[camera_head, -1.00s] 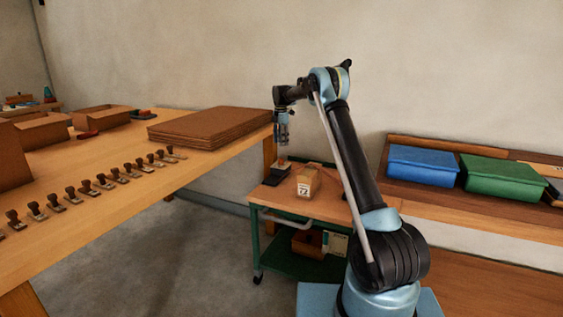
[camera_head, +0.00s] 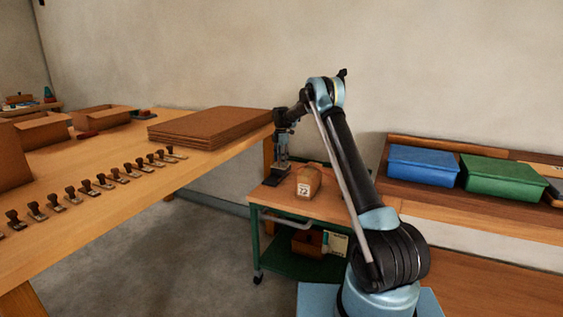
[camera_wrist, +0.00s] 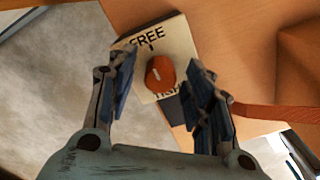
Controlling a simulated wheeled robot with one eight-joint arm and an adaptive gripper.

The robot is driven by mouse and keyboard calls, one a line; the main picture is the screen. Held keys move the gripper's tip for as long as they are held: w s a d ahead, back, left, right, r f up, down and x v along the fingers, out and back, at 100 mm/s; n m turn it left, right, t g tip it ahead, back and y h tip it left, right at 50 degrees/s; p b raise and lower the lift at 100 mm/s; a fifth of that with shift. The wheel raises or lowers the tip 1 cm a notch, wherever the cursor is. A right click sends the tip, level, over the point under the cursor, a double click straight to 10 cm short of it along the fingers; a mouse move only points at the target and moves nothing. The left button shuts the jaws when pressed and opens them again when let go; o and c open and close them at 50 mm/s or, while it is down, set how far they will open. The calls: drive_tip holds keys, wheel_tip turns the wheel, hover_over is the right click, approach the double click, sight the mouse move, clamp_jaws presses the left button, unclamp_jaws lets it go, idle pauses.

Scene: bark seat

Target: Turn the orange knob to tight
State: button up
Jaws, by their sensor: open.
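The orange knob (camera_wrist: 160,74) sits on a cream plate (camera_wrist: 178,38) in the wrist view. The plate reads FREE above the knob, and a partly hidden word below it looks like TIGHT. A pale mark on the knob's top slants a little off the line to FREE. My gripper (camera_wrist: 163,88) is open, with one finger on each side of the knob and visible space between. In the head view my gripper (camera_head: 281,172) is low over the small cart, and it hides the knob there.
A cardboard box (camera_head: 308,182) stands on the cart top (camera_head: 275,198), close right of my gripper. The long workbench (camera_head: 150,195) is to the left, with stacked brown boards (camera_head: 212,125). Blue (camera_head: 424,163) and green (camera_head: 502,176) bins stand on the right-hand bench.

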drive_tip(key=shift+c, duration=0.2)
drive_tip(key=c, duration=1)
